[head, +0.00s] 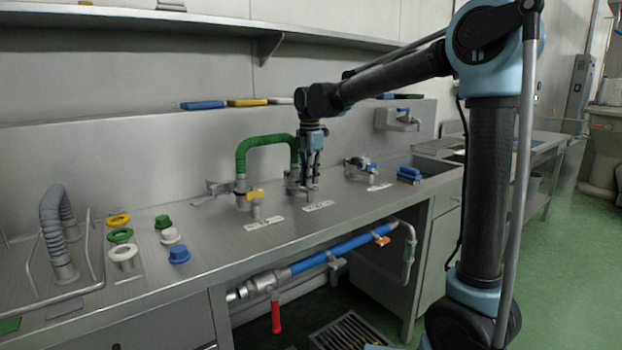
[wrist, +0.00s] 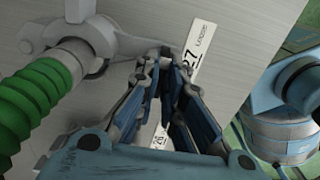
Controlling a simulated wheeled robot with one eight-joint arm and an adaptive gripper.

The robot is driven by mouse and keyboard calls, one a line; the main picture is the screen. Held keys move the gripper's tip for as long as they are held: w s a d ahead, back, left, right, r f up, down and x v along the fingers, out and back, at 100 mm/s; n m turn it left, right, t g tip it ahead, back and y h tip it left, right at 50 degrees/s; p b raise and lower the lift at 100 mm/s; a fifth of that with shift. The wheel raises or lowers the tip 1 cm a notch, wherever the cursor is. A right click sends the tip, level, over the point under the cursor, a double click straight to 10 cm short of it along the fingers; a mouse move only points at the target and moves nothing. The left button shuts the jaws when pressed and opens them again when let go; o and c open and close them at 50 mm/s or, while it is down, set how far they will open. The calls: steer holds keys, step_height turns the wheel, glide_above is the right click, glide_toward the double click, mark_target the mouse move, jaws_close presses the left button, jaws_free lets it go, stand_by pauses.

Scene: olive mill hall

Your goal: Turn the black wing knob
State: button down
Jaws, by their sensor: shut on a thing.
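My gripper (head: 312,183) points down over the middle valve of the steel counter (head: 215,230), just right of the green hose's end. In the wrist view, the fingertips of my gripper (wrist: 165,62) are close together on a small dark part, the black wing knob (wrist: 163,50). The fingers hide most of the knob, so its angle cannot be told. The middle valve's grey body (head: 313,197) shows just below the fingers.
The green hose (head: 262,141) arches close on the left. A yellow-handled valve (head: 255,194) stands left and a blue-handled valve (head: 368,165) right. Coloured caps (head: 163,221) and rings lie on the left counter. A shelf (head: 200,22) runs above; a blue pipe (head: 330,253) runs below.

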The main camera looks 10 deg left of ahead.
steer(key=shift+w, duration=0.1)
steer(key=c, duration=1.7)
jaws_free()
step_height(320, 180, up, 12)
steer(key=shift+f, duration=0.1)
steer(key=shift+d, duration=0.1)
